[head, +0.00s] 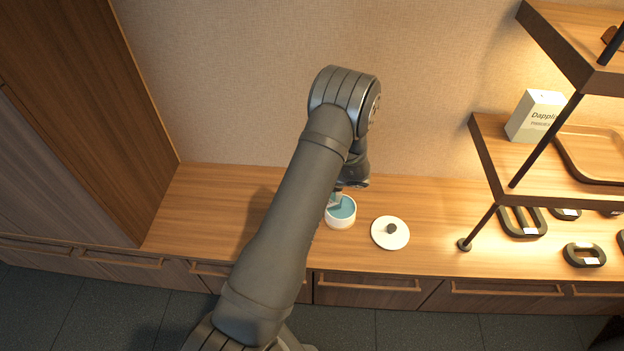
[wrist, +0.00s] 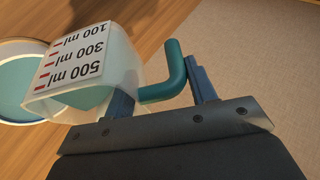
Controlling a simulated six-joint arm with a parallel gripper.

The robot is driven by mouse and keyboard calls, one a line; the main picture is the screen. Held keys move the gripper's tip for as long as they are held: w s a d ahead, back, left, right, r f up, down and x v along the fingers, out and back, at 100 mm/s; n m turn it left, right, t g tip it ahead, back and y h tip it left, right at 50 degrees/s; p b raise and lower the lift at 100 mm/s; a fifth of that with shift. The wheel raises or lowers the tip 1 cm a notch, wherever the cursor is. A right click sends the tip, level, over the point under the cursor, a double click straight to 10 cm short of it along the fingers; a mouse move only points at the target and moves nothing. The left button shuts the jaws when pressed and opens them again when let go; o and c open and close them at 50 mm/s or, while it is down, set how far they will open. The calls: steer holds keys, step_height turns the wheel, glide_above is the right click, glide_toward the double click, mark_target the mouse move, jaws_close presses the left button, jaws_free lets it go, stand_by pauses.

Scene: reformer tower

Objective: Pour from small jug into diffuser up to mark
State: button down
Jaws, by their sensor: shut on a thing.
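The small jug (wrist: 82,60) is a translucent white vessel with 100, 300 and 500 ml marks and a teal handle (wrist: 178,72). My gripper (wrist: 160,92) is shut on this handle, one finger on each side. Teal shows inside the jug's mouth. The diffuser (head: 341,222) is a round white bowl with teal inside, on the counter below my wrist. In the wrist view the diffuser (wrist: 8,118) is partly cut off at the left and behind the jug. Most of the jug is hidden by my arm in the head view. I cannot see the diffuser's fill mark.
A round white lid (head: 404,233) with a dark knob lies on the counter (head: 200,215) right of the diffuser. A shelf (head: 485,150) with a white box (head: 535,115) and a wooden tray (head: 597,155) stands at the right. Dark rings (head: 583,256) lie below it.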

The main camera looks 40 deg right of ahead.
steer(key=shift+s+d+r+t, duration=0.15)
steer(key=shift+d+t, duration=0.05)
steer(key=shift+t, duration=0.1)
stand_by(0.9)
steer(key=shift+w+a+f+g+h, duration=0.4)
steer(key=shift+w+a+f+g, duration=0.1)
steer(key=shift+g, duration=0.2)
steer(key=shift+w+a+f+n+g+h, duration=0.15)
steer(key=shift+a+f+g+h, duration=0.05)
steer(key=shift+f+g+h, duration=0.2)
steer(key=shift+w+a+f+n+g+h, duration=0.15)
steer(key=shift+w+f+n+g+h, duration=0.1)
steer(key=shift+f+g, duration=0.2)
steer(key=shift+w+a+f+n+g+h, duration=0.1)
steer(key=shift+a+f+g+h, duration=0.1)
steer(key=shift+f+g+h, duration=0.2)
step_height(320, 180, down, 4)
steer(key=g+h, duration=0.1)
steer(key=n+g+h, duration=0.1)
steer(key=g+h, duration=0.1)
steer(key=shift+f, duration=0.25)
steer(key=shift+w+a, duration=0.1)
